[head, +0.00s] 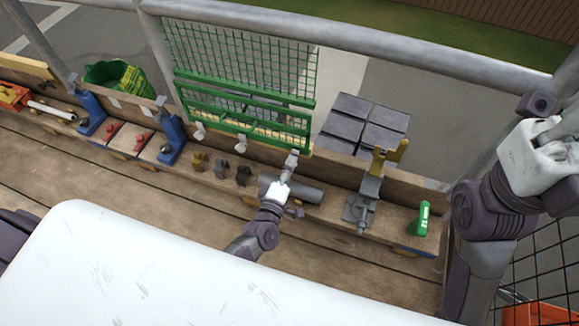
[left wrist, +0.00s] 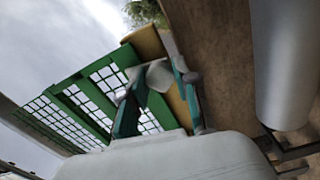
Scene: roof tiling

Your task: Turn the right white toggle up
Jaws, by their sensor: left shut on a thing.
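A green mesh gate (head: 245,85) stands behind the bench, with white toggles along its lower edge. The left white toggle (head: 199,130) and the middle white toggle (head: 241,144) are free of my grippers. My left gripper (head: 290,165) is at the gate's lower right corner, shut on the right white toggle (left wrist: 158,76). In the left wrist view this toggle sits between my left fingertips (left wrist: 155,82), close to the green frame. The fingers hide much of it, so its exact angle is unclear. My right gripper (head: 538,155) is raised at the far right; its fingers do not show clearly.
A grey cylinder (head: 300,192) lies on the bench just beside my left gripper. A grey metal tool (head: 362,205) with a yellow top and a green item (head: 424,218) stand further right. Small brown and dark clips (head: 221,169) stand left. Dark tiles (head: 365,122) are stacked beyond the rail.

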